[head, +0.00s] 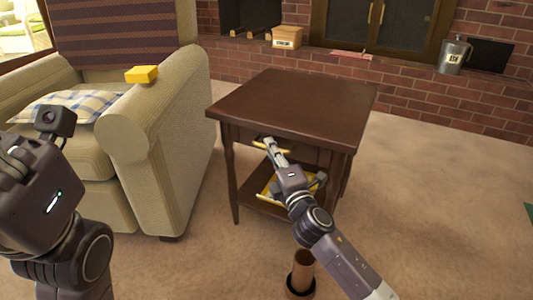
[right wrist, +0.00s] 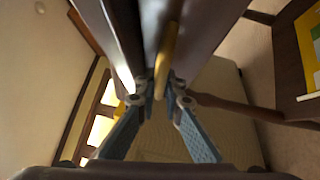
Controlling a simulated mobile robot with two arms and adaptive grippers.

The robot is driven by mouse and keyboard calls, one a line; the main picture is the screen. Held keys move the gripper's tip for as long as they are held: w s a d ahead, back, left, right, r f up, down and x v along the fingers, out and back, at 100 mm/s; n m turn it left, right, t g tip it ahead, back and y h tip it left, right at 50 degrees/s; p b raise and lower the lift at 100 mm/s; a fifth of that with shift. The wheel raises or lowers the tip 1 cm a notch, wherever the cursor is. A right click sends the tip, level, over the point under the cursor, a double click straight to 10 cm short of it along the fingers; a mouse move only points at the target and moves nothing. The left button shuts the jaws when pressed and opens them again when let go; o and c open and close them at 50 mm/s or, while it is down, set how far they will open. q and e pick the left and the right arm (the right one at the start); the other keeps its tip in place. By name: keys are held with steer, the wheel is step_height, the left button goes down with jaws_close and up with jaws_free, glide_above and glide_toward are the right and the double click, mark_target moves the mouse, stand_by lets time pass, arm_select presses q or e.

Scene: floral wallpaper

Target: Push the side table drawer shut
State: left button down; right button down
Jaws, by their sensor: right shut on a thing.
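The side table (head: 295,100) is dark brown wood and stands in the middle of the head view. Its drawer front (head: 312,156) is under the top, with a gold handle (head: 258,148). I cannot tell how far the drawer is out. My right gripper (head: 270,144) is at the drawer front, its fingers shut on the handle. In the right wrist view the fingers (right wrist: 160,88) close around the gold bar (right wrist: 170,50). My right gripper hides part of the drawer. My left arm is at the left edge, and its fingers cannot be made out.
A beige armchair (head: 152,120) with a yellow block (head: 141,75) on its arm stands close left of the table. A yellow item (head: 268,186) lies on the lower shelf. A brick hearth (head: 400,85) is behind. Carpet is clear on the right.

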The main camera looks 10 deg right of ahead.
steer(key=shift+w+d, duration=0.1)
steer(key=shift+d, duration=0.15)
steer(key=c, duration=2)
jaws_free()
steer(key=shift+w+a, duration=0.1)
steer(key=shift+c, duration=0.2)
steer(key=v, duration=1.2)
